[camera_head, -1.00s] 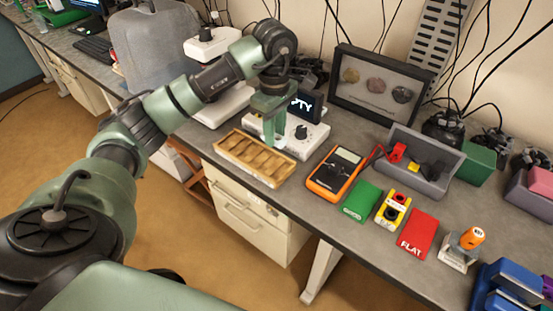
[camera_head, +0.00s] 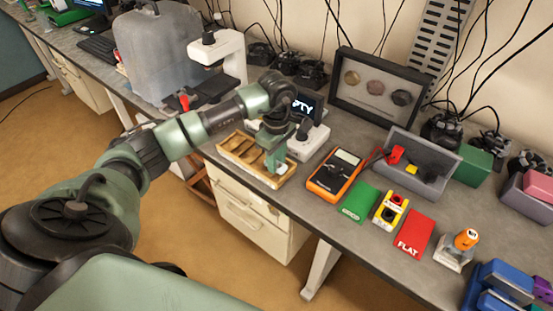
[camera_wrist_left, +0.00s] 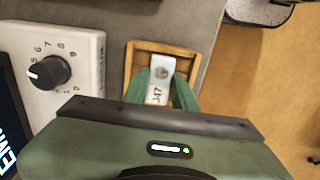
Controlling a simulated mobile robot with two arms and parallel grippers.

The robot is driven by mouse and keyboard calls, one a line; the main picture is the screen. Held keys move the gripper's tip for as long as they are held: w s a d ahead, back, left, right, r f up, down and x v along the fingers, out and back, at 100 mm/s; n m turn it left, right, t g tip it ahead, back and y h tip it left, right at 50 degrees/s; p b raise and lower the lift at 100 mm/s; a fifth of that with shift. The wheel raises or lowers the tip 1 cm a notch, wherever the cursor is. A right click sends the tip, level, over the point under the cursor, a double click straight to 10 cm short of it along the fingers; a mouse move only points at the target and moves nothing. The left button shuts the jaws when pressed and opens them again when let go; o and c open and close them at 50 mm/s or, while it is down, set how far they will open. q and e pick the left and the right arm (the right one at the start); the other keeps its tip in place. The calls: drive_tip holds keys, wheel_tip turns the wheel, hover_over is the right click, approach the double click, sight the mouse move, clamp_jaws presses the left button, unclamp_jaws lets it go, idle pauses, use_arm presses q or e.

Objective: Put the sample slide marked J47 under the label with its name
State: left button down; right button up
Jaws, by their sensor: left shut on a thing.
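My left gripper (camera_head: 275,165) is shut on a pale slide, over the right end of the wooden compartment tray (camera_head: 232,153). In the left wrist view the fingers (camera_wrist_left: 160,92) stand on both sides of the slide (camera_wrist_left: 160,70), which bears the mark J47 and a round grey spot. The tray's end compartment and wooden rim (camera_wrist_left: 131,62) frame the slide there. I cannot tell whether the slide touches the tray floor. The gripper hides part of the tray, and no name label can be read. My right gripper is not in view.
A white dial box (camera_head: 314,140) with a dark display stands close behind the tray; its knob (camera_wrist_left: 48,72) shows in the wrist view. An orange multimeter (camera_head: 336,173) lies to the right. A microscope (camera_head: 232,62) stands behind left. The bench front edge is near.

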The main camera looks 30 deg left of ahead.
use_arm(q)
drive_tip(key=c, duration=1.6)
unclamp_jaws()
drive_tip(key=shift+f, duration=0.15)
drive_tip(key=o, duration=0.5)
drive_tip(key=shift+c, duration=0.2)
drive_tip(key=shift+r, duration=0.35)
wheel_tip(320, 180, up, 12)
drive_tip(key=b, duration=0.3)
drive_tip(key=shift+f, duration=0.1)
